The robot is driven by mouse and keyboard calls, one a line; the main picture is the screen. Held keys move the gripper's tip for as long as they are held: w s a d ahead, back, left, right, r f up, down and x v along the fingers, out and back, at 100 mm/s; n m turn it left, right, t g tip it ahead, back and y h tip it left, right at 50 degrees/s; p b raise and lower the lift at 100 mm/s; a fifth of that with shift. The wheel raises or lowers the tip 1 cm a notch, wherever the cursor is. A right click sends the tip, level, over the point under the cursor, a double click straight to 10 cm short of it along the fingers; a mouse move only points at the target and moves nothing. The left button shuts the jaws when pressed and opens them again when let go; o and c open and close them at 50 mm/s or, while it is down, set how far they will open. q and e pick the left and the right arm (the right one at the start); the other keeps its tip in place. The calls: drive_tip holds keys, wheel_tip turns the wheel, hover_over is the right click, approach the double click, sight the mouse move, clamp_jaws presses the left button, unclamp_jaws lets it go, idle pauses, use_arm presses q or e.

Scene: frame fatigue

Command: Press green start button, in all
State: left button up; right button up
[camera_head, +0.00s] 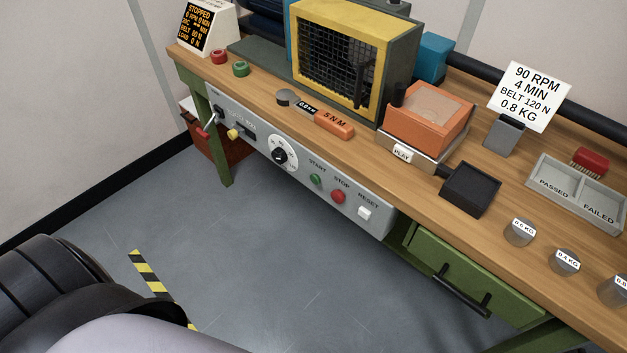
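The green start button (316,179) sits on the grey control panel (250,146) along the bench's front edge, under the label START. To its right on the same panel are the red STOP button (338,196) and the white RESET button (364,212). A black dial (279,155) is to its left. A display (206,25) at the back left reads STOPPED in its top line. Neither of my grippers shows; only dark and pale parts of my own body fill the lower left corner.
On the wooden bench stand a yellow-framed mesh guard (338,60), an orange box (428,118), a torque wrench (315,113), a black tray (470,188), several weights (520,232), a PASSED/FAILED tray (577,195) and a sign (529,95). The floor (240,260) before the panel is clear.

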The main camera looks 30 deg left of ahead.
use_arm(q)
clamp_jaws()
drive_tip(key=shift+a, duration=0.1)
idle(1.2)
